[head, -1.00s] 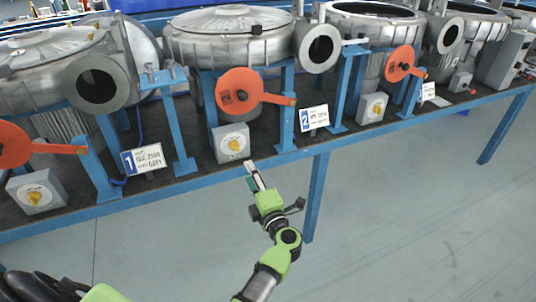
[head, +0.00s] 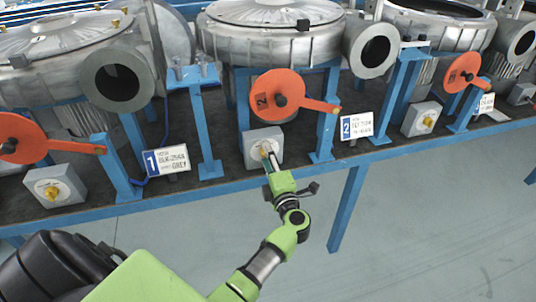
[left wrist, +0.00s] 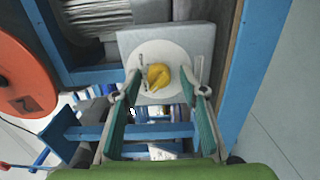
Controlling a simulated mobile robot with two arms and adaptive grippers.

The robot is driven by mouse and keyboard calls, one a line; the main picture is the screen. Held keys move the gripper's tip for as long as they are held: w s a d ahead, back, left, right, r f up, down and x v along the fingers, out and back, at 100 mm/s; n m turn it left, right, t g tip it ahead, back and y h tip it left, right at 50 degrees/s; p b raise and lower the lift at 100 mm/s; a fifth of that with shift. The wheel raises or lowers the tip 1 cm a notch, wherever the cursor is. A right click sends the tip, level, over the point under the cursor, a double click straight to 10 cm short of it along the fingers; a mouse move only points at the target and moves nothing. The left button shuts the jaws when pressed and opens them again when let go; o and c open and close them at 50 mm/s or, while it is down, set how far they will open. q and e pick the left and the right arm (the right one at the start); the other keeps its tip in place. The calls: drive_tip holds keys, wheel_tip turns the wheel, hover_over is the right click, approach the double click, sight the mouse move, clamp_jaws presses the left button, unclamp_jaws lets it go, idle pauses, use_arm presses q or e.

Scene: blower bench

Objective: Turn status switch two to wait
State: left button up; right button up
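Status switch two is a grey box (head: 253,139) with a round white plate and a yellow knob (left wrist: 158,76), below the orange disc marked 2. The knob stands slanted on its plate in the left wrist view; the plate's lettering is too small to read. My left gripper (head: 268,158) is at the front of this box in the head view. In the left wrist view my left gripper (left wrist: 165,83) is open, its two teal-padded fingers on either side of the knob, with a gap showing on both sides. My right gripper is not in view.
An orange disc (head: 271,87) with a lever hangs above the switch box. Similar switches stand at left (head: 55,187) and right (head: 421,118). Number signs 1 (head: 166,160) and 2 (head: 357,127) stand on the blue-edged bench. Floor in front is clear.

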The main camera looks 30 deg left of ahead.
use_arm(q)
drive_tip(key=shift+s, duration=0.1)
drive_tip(key=c, duration=1.1)
drive_tip(key=shift+r, duration=0.1)
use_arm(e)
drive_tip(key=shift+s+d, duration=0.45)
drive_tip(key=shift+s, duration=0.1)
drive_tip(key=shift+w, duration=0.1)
use_arm(q)
drive_tip(key=m+p, duration=0.9)
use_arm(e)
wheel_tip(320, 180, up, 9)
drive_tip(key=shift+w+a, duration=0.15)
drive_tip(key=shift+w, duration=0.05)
